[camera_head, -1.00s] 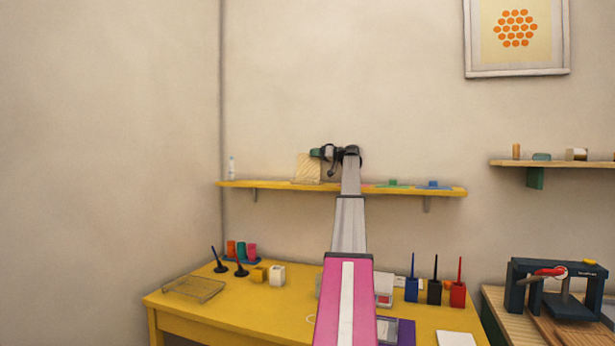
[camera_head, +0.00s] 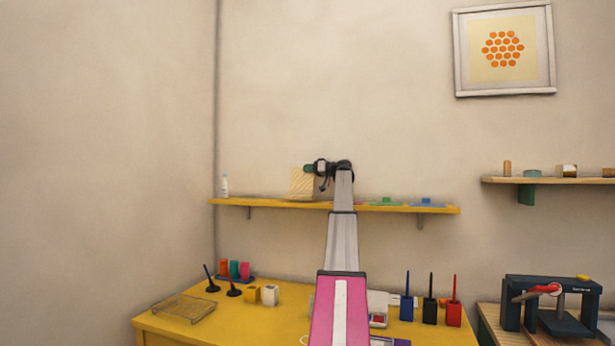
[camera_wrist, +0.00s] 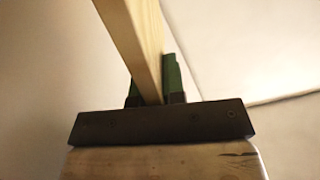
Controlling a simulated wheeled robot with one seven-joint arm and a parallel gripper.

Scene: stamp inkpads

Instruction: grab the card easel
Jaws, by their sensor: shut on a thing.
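The card easel (camera_head: 301,184) is a pale wooden panel with slanted grain, upright at the left part of the yellow wall shelf (camera_head: 380,208). My gripper (camera_head: 309,169) reaches it from the right at its upper edge. In the wrist view the easel's pale wooden board (camera_wrist: 140,45) passes between the green fingertips (camera_wrist: 150,90), which are shut on it. The left fingertip is mostly hidden behind the board. I cannot tell whether the easel's base still touches the shelf.
A small white bottle (camera_head: 225,186) stands left of the easel on the shelf. Green (camera_head: 386,202) and blue (camera_head: 427,203) pads lie to the right. A yellow desk (camera_head: 265,325) with stamps and bottles is below. The wall above the shelf is clear.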

